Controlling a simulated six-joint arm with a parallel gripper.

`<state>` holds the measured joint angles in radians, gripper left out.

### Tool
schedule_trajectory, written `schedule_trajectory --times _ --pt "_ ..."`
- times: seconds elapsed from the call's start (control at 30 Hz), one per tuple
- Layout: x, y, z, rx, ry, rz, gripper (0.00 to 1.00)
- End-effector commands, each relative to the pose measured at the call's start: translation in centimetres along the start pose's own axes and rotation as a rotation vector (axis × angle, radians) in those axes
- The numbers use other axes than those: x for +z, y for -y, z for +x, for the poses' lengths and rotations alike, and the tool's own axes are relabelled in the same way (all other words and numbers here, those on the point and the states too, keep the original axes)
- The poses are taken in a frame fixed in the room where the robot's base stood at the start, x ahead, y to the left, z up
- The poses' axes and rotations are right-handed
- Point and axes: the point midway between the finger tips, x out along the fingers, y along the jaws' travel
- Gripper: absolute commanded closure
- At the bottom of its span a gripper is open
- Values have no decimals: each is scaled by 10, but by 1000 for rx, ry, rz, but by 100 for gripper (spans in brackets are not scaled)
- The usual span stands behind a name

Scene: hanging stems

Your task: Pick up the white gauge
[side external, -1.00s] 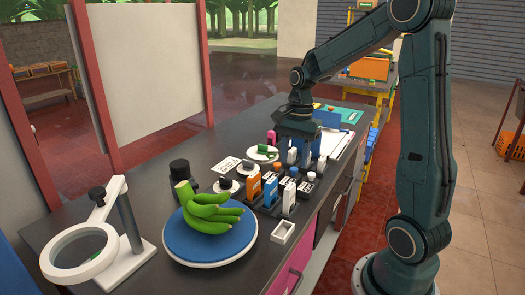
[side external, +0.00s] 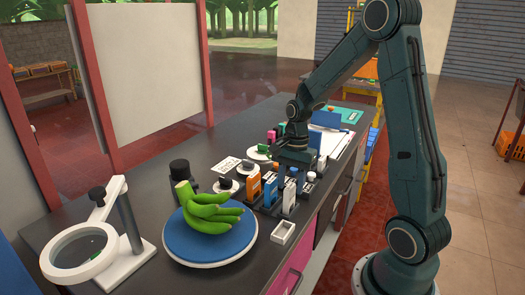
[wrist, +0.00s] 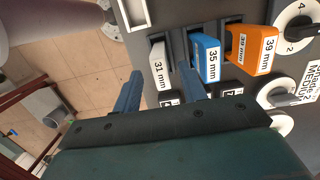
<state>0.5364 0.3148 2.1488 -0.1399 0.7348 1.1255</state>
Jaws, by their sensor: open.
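The white gauge (side external: 289,198), labelled 31 mm, stands upright in the dark rack at the end of a row. In the wrist view the white gauge (wrist: 158,64) lies between the fingertips, just ahead of them. My gripper (side external: 291,179) is open and points down above the near end of the rack. In the wrist view my gripper (wrist: 160,71) has one finger at either side of the white gauge, the right one in the gap before the blue gauge. I cannot tell whether either finger touches it.
The blue 35 mm gauge (wrist: 206,58) is close beside the white one, then the orange 39 mm gauge (wrist: 253,50). Round white dials (wrist: 294,24) lie beyond. A small white tray (side external: 283,231) and a blue plate with green bananas (side external: 206,212) are nearby.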

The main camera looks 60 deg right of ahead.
Motion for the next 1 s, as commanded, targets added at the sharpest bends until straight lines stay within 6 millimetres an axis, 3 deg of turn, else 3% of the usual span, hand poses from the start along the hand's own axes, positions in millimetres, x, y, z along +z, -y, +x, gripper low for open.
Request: schedule_trajectory --times 0.33,0.9,1.0 --pt "1 1 35 2 1 -1 58" --pt "0 1 38 0 0 -1 58" --pt "0 1 38 0 0 0 78"
